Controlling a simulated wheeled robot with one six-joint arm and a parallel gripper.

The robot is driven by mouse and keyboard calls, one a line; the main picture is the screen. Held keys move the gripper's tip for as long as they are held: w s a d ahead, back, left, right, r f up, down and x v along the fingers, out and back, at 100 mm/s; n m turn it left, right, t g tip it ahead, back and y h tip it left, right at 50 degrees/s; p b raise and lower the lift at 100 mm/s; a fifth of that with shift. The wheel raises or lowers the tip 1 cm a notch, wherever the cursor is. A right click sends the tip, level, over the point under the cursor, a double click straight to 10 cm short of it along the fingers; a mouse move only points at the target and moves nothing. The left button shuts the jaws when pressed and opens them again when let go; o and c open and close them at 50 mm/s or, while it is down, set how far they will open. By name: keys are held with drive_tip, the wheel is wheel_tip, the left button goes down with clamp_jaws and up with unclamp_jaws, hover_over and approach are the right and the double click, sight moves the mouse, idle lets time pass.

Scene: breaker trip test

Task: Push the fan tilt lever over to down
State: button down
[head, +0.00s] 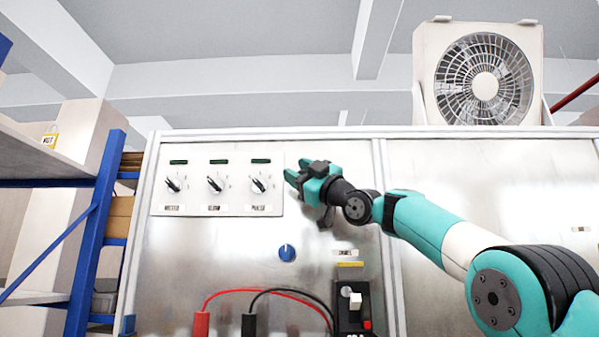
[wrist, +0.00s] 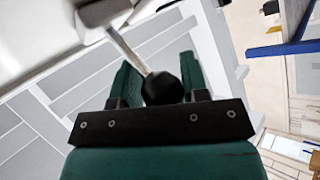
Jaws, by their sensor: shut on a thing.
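My gripper (head: 296,172) is up against the grey panel, just right of the rotary switches, in the head view. In the wrist view my gripper (wrist: 158,64) has its two green fingers on either side of a black ball knob, shut on it. The knob belongs to a lever (wrist: 130,50), a thin metal rod that runs to a pale mount at the top left. In the head view the lever cannot be made out behind my gripper. The white fan (head: 485,85) stands on top of the panel at the right, tilted little if at all.
Several rotary switches (head: 215,184) sit on a plate left of my gripper. A blue knob (head: 287,253) and a black breaker box (head: 353,305) with red and black leads are below. A blue-framed shelf (head: 95,220) stands at the left. The right panel is mostly bare.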

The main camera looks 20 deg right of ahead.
drive_tip(key=c, duration=0.7)
unclamp_jaws()
drive_tip(key=shift+w+a+f, duration=0.2)
drive_tip(key=shift+w+f, duration=0.05)
drive_tip(key=shift+f, duration=0.1)
drive_tip(key=shift+c, duration=0.2)
drive_tip(key=shift+d+r, duration=0.1)
drive_tip(key=shift+s, duration=0.1)
drive_tip(key=b+v, duration=1.1)
drive_tip(key=v, duration=0.6)
drive_tip(key=shift+s, duration=0.1)
